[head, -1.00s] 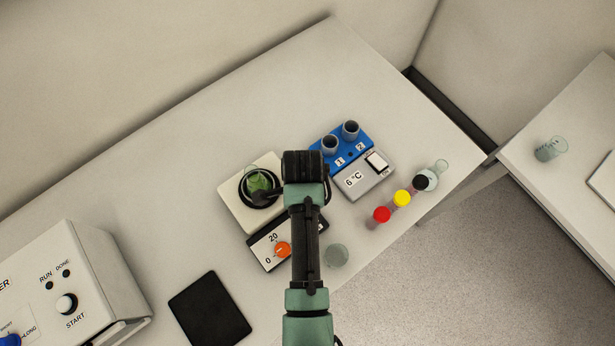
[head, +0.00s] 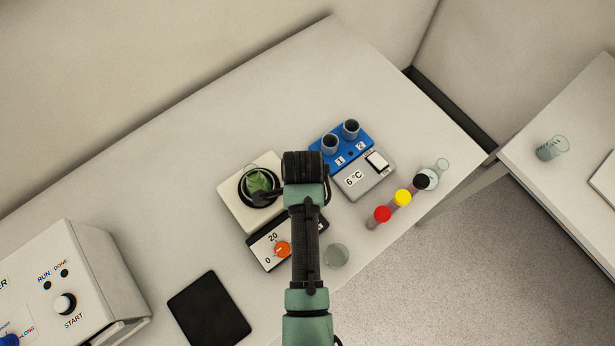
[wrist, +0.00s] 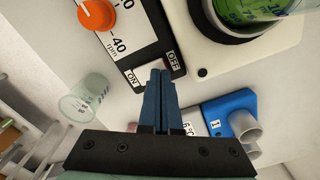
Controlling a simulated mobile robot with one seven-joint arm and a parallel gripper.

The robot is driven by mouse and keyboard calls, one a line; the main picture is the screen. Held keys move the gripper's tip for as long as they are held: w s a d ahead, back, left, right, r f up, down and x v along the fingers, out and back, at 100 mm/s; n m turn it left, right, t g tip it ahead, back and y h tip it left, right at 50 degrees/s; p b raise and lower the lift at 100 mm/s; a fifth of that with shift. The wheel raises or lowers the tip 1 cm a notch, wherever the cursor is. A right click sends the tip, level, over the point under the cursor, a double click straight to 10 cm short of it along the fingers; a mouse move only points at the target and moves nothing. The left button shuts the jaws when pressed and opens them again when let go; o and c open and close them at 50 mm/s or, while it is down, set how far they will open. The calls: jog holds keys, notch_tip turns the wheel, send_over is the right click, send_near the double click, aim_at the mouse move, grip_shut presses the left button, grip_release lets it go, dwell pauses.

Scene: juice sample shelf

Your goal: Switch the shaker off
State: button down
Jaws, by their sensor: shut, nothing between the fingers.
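The shaker (head: 236,213) is a cream box with a dark round holder carrying a vessel of green contents (head: 258,181). Its black and white front panel (head: 263,246) has an orange knob (head: 282,249) and a scale. In the wrist view the panel's OFF label (wrist: 174,56) and ON label (wrist: 132,78) flank the rocker switch. My gripper (wrist: 160,72) is shut and empty, with its blue fingertips at the switch between the labels. The fingers hide much of the switch, and I cannot tell whether they touch it. In the head view my arm hides the fingertips.
A blue block (head: 353,137) with two dark cups and a grey 6 °C unit (head: 374,187) stand right of the shaker. A clear glass (head: 336,256) and red (head: 382,214), yellow and black-capped tubes stand near the table edge. A black pad (head: 209,308) lies front left.

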jog(key=shift+f+b, duration=0.4)
jog(key=shift+f, duration=0.2)
notch_tip(320, 180, up, 7)
jog(key=p, duration=0.7)
jog(key=shift+r+p, duration=0.1)
jog(key=shift+p, duration=0.25)
dwell(0.5)
